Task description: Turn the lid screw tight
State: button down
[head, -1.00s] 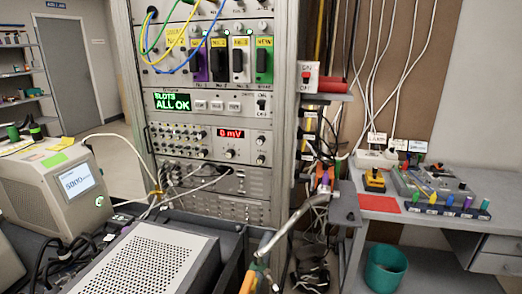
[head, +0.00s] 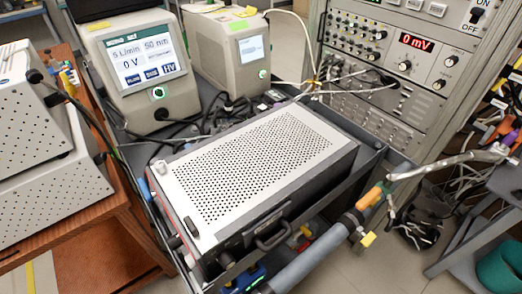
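A box with a perforated silver lid (head: 205,205) sits in the middle of the head view, on a dark cart. The lid lies on top of the box and looks flat. A small light knob (head: 159,167) stands at the lid's left corner. A small black piece (head: 191,227) lies near the lid's front edge. I cannot tell which of these, if either, is the lid screw, nor whether a screw is tight. A dark handle (head: 271,235) is on the box's front. My gripper is not in view.
Two instruments with screens (head: 141,62) (head: 252,46) stand behind the box, with loose black cables around. A grey tube (head: 310,258) with an orange and green end crosses the front right. A rack (head: 390,75) stands behind right, a wooden bench (head: 112,245) at left.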

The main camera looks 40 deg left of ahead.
aim_at(160, 166)
jog(key=l+u, duration=0.1)
jog(key=u, duration=0.3)
jog(key=k+l+u, duration=0.1)
jog(key=u, duration=0.3)
jog(key=l+u, duration=0.1)
jog(key=u, duration=0.35)
jog(key=k+u, duration=0.15)
jog(key=u, duration=0.25)
jog(key=l+u, duration=0.2)
jog(key=i, duration=0.05)
